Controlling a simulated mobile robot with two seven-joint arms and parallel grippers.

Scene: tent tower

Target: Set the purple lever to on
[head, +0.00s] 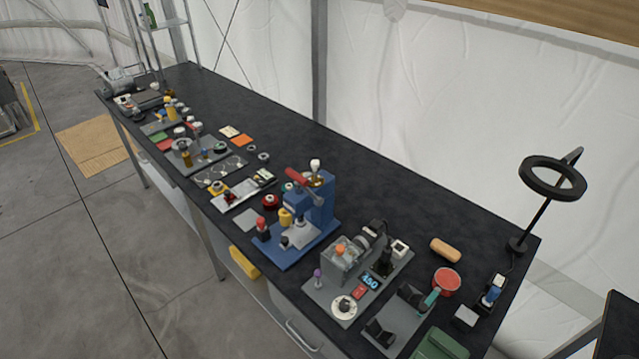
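The purple lever (318,276) is a small upright handle with a purple top. It stands at the front left of a grey base plate (330,302) on the black bench, beside a grey machine block with an orange knob (340,249). A blue display reading 450 (370,281) and a white round dial (344,308) sit on the same plate. The lever is too small to tell whether it is on or off. Neither of my grippers shows in the head view.
The long black bench (390,185) has free room along its back. A blue press (318,205) with a red handle stands left of the lever's plate. A ring lamp (552,178), red bowl (446,281) and green case (440,345) are to the right. Grey floor lies in front.

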